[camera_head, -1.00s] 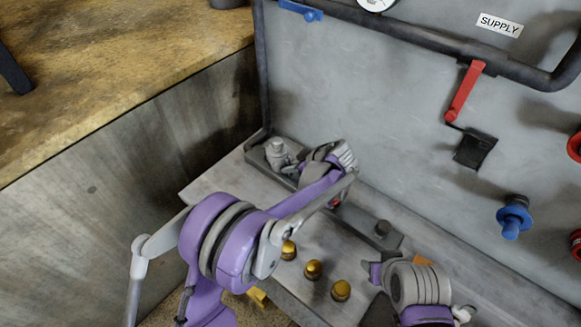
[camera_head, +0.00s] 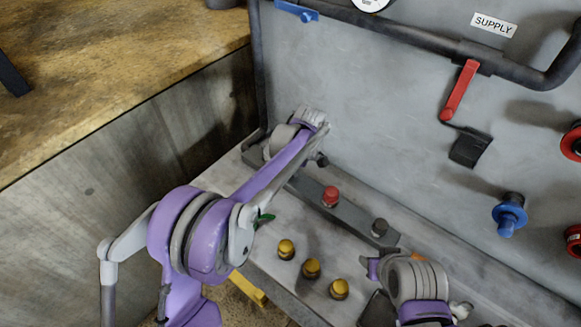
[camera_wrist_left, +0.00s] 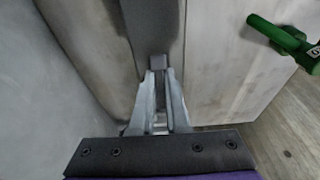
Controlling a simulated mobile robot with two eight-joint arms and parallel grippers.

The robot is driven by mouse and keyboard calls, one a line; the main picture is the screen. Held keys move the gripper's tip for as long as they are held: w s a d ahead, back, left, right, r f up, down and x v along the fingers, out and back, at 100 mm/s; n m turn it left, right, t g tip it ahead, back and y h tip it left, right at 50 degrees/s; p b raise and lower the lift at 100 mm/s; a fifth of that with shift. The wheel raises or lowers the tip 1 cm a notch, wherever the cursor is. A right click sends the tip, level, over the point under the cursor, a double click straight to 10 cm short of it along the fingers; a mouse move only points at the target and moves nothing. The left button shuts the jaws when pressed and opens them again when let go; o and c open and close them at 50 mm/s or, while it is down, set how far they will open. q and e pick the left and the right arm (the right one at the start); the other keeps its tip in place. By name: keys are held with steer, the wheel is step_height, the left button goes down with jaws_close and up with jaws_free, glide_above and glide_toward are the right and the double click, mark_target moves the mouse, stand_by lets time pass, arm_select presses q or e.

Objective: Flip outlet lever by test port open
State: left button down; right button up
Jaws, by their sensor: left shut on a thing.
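My left gripper (camera_wrist_left: 160,80) is shut on a small grey piece (camera_wrist_left: 160,62) at the near end of a dark grey bar (camera_wrist_left: 150,25) in the left wrist view. I cannot tell whether this piece is the outlet lever. In the head view my left wrist is above the left end of the dark manifold bar (camera_head: 305,187) on the bench, and the fingers are hidden. No test port label is readable. A green handle (camera_wrist_left: 275,33) is at the upper right of the left wrist view, apart from the gripper. My right arm shows at lower right; its fingers do not show.
On the grey wall are a red supply lever (camera_head: 460,90), a blue lever (camera_head: 298,12) and a blue fitting (camera_head: 509,215).

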mark_target(297, 174)
arm_select(q)
steer(key=shift+r+g+h, duration=0.1)
steer(key=shift+g+h, duration=0.2)
steer(key=shift+h, duration=0.1)
steer(key=c, duration=0.9)
jaws_free()
steer(key=shift+d+r, duration=0.1)
steer(key=shift+r, duration=0.05)
step_height(297, 174, up, 10)
steer(key=s+d, duration=0.1)
steer(key=shift+d+r, duration=0.2)
